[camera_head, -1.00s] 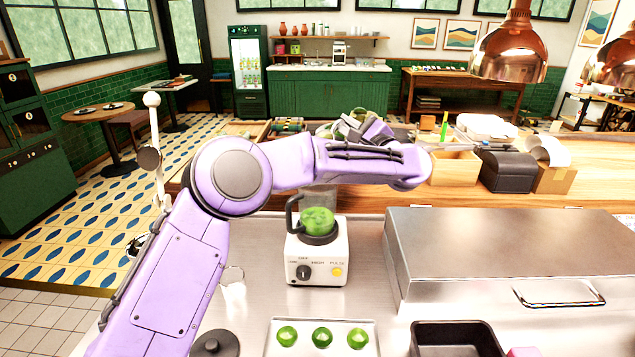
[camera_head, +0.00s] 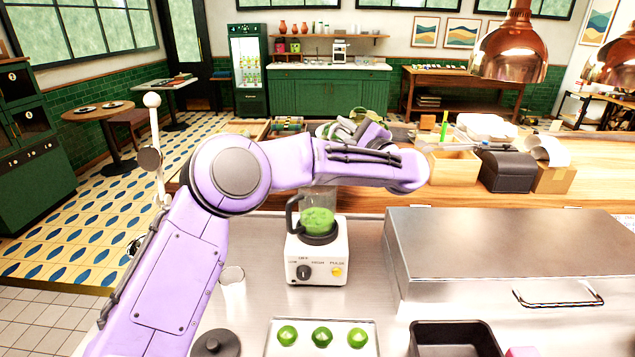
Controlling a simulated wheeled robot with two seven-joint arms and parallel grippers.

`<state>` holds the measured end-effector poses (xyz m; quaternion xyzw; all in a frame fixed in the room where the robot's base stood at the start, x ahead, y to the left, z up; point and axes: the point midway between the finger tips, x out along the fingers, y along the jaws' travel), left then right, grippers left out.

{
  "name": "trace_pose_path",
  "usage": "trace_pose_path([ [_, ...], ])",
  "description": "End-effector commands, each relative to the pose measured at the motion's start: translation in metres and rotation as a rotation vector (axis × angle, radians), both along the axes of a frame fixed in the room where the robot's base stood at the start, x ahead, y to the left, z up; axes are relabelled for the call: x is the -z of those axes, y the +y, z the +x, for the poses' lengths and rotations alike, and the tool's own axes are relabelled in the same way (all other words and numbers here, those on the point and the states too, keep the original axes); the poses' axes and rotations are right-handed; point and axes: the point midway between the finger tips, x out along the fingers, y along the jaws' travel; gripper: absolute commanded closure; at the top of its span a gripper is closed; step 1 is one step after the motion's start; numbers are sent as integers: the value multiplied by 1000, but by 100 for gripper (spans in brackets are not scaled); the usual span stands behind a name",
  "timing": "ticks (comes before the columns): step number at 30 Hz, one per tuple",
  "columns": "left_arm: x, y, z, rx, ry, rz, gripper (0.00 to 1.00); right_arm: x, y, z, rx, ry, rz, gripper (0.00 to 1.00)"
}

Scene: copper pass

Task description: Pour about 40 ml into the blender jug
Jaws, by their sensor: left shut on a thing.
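The blender jug (camera_head: 318,222) stands upright on its white base (camera_head: 317,262), with green contents in its lower part and a dark handle on its left. My left gripper (camera_head: 345,130) is beyond the jug, partly hidden by my own wrist. It is shut on a green thing (camera_head: 374,115), of which only a small part shows, so I cannot tell its shape or contents. No stream into the jug is visible. My right gripper is not in view.
A tray (camera_head: 273,345) with three green round things lies in front of the blender. A clear glass (camera_head: 233,290) and a dark lid (camera_head: 215,345) are at left. A steel box (camera_head: 480,240) and black pan (camera_head: 455,335) are at right. A wooden counter (camera_head: 590,195) runs behind.

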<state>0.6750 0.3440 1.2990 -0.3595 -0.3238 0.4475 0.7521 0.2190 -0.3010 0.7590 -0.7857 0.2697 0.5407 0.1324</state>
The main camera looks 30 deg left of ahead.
Motion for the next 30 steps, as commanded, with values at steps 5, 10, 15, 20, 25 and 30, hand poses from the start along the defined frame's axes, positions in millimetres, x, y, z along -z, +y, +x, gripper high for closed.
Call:
trace_pose_path([
  [5,-1,1,-2,1,-45,-13,100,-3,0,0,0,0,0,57],
  [10,-2,1,-1,0,-64,-19,100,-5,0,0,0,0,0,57],
  [15,-2,-1,3,1,-69,-20,100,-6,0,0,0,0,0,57],
  [20,-3,-1,6,1,-77,-22,100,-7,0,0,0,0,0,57],
  [25,-4,-1,8,1,-86,-24,100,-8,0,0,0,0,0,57],
  [30,-4,-3,14,3,-92,-23,100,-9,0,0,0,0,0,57],
])
